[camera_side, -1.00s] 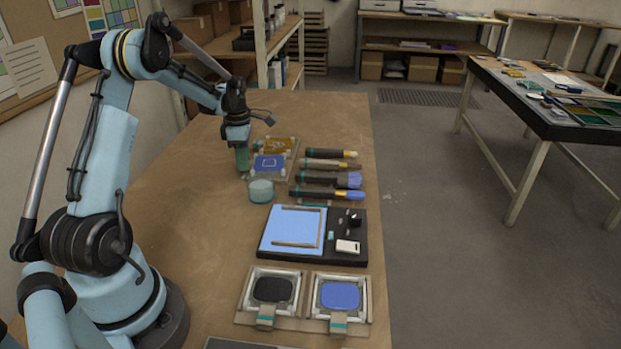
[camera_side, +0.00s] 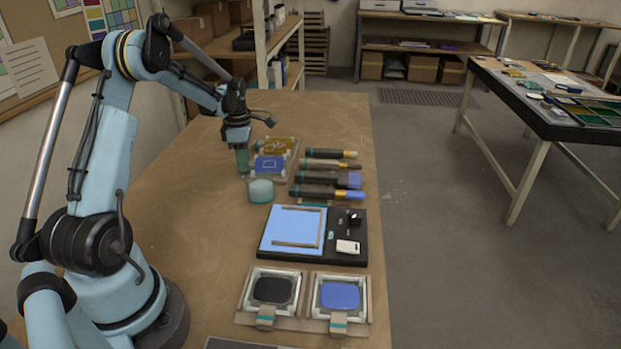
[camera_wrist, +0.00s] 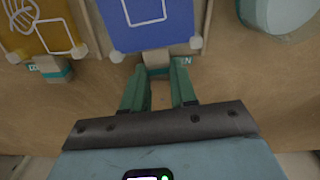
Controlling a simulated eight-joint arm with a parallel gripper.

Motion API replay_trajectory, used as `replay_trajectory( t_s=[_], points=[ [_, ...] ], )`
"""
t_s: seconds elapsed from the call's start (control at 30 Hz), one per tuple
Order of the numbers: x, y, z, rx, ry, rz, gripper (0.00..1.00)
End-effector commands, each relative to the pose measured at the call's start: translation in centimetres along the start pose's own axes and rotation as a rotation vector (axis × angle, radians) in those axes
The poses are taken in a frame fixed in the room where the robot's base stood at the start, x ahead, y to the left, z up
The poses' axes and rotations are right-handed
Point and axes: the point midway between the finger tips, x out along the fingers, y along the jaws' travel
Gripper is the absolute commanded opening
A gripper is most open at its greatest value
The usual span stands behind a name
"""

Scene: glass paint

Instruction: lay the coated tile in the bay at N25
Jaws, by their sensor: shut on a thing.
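A blue tile (camera_side: 270,165) with a white outline lies at the far part of the bench, beside an amber tile (camera_side: 276,146). In the wrist view the blue tile (camera_wrist: 150,22) is at top centre, with pale round posts at its near corners. My gripper (camera_side: 242,165) is at its left side in the side view. In the wrist view my gripper's green fingers (camera_wrist: 158,78) are on both sides of a tan tab (camera_wrist: 156,57) at the tile's near edge, shut on it. A teal label there is mostly covered, with an "N" showing. I cannot tell whether the tile is fully seated.
A pale teal round jar (camera_side: 261,190) stands close to the gripper. Several brushes (camera_side: 330,179) lie to the right. A light blue board (camera_side: 292,229) and two framed pads, black (camera_side: 273,290) and blue (camera_side: 339,295), are nearer. The bench's left middle is clear.

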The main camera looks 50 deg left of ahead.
Motion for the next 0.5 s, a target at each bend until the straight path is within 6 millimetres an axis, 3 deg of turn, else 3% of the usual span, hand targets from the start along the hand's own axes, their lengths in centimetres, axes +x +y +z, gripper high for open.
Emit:
replay_trajectory(
  t_s=[0.27, 0.3, 0.5],
  points=[
    [0.26, 0.00, 0.00, 0.000, 0.000, 0.000, 0.00],
    [0.26, 0.00, 0.00, 0.000, 0.000, 0.000, 0.30],
    [0.26, 0.00, 0.00, 0.000, 0.000, 0.000, 0.57]
  ],
)
